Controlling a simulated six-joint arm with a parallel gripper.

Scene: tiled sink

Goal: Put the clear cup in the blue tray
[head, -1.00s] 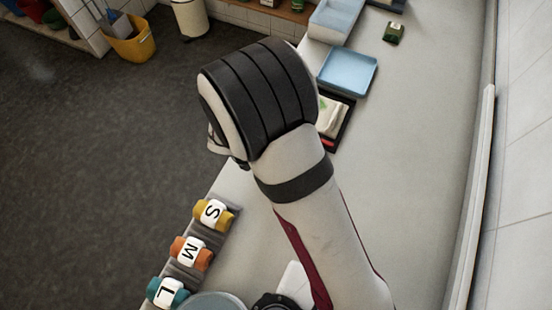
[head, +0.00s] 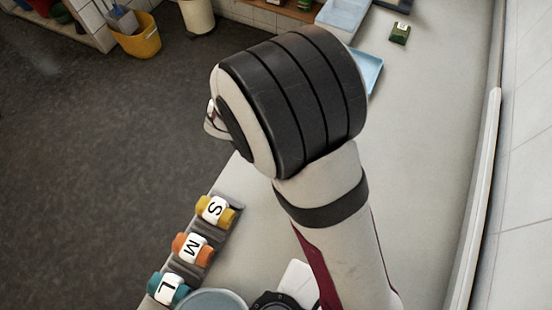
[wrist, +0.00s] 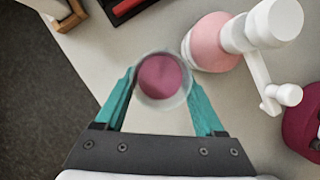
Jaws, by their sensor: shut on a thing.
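The clear cup (wrist: 163,80) is between the teal fingers of my gripper (wrist: 160,84) in the wrist view, seen from above. A round purple-pink patch shows inside it; I cannot tell whether that is its content or its bottom. My gripper is shut on the cup. In the head view my arm hides the gripper and the cup. The blue tray (head: 371,70) lies on the counter beyond my arm, with only its right part showing.
In the wrist view a pink bottle with a white pump (wrist: 212,42) stands right beside the cup. A dark pink object (wrist: 302,135) is at the right edge. In the head view, S, M and L blocks (head: 192,248) line the counter's left edge. The right counter is clear.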

